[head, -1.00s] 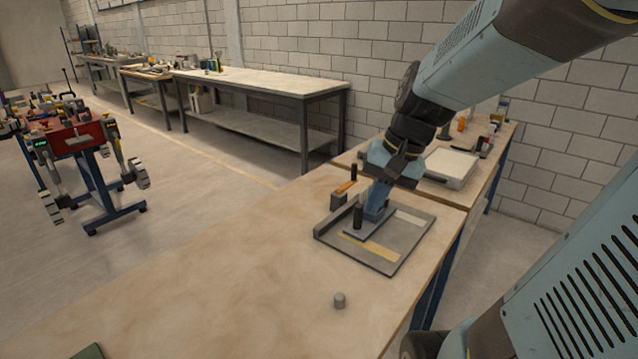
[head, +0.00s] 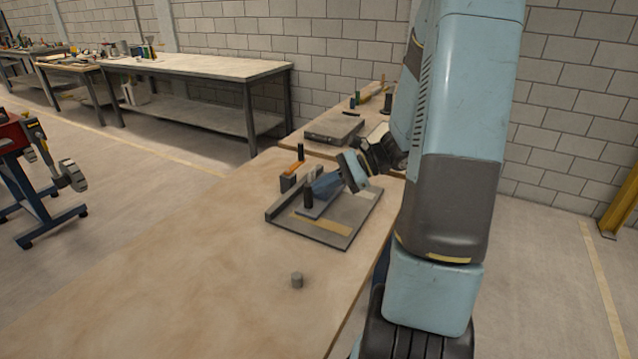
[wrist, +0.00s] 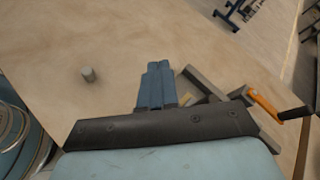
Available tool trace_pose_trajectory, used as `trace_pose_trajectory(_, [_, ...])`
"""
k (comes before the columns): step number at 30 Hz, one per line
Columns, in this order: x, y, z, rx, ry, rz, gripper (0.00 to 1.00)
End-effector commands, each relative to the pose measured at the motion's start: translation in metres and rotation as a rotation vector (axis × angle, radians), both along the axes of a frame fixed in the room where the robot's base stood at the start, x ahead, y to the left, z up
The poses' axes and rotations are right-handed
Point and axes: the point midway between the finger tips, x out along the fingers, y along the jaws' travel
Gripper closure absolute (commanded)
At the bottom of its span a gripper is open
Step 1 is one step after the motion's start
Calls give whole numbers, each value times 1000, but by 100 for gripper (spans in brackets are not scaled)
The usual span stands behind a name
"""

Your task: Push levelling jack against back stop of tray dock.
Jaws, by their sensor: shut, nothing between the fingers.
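The tray dock (head: 358,218) is a flat grey plate on the near bench, with a raised wall, seemingly its back stop (head: 284,203), along its left side. A gap seems to show between post and wall. In the wrist view the closed blue fingers (wrist: 157,66) show, and the gripper body hides the post and most of the dock.
A grey block with an orange lever (head: 295,169) and black knob stands at the dock's far left corner. A small grey cylinder (head: 297,281) stands on the bench in front. A grey box (head: 334,128) lies behind. The bench's left part is clear.

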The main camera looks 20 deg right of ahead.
Motion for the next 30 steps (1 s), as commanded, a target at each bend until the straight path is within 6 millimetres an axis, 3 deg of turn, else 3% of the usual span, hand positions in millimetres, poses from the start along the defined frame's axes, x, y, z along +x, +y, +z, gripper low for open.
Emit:
trace_pose_trajectory(9, [33, -62, -45, 303, 79, -318, 100])
trace_pose_trajectory(18, [48, -125, -89, 545, 113, -596, 100])
trace_pose_trajectory(24, [50, -144, -103, 614, 118, -681, 100])
trace_pose_trajectory(30, [60, -139, -104, 622, 119, -688, 100])
